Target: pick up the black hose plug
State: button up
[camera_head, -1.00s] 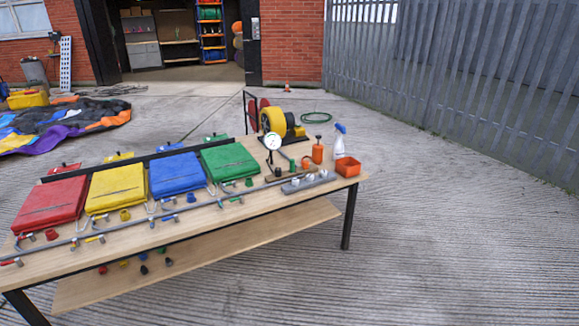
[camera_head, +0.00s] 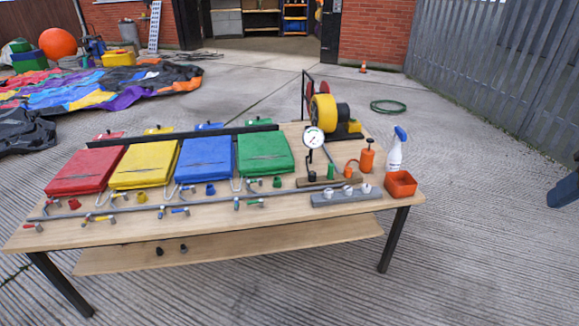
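Two small black plugs lie on the lower shelf of the workbench, near its front edge. One black plug (camera_head: 160,251) is on the left and another black plug (camera_head: 183,247) is just to its right. They are too small to tell apart, so I cannot tell which is the hose plug. The tabletop above hides the back of the shelf (camera_head: 270,245). My gripper is not clearly in view. A dark blue and black shape at the right edge may be part of my arm.
The workbench top (camera_head: 330,222) holds red, yellow, blue and green folded pads, a grey pipe with small fittings, a gauge (camera_head: 314,137), a spray bottle (camera_head: 396,150) and an orange bin (camera_head: 400,184). A table leg (camera_head: 393,240) stands at the right. Concrete in front and right is clear.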

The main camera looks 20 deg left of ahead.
aim_at(312, 175)
jog(key=u, duration=0.35)
jog(key=i, duration=0.95)
jog(key=u, duration=0.9)
jog(key=i, duration=0.55)
jog(key=u, duration=0.3)
jog(key=k, duration=0.8)
jog(key=u, duration=0.25)
jog(key=i, duration=0.8)
jog(key=z, duration=0.15)
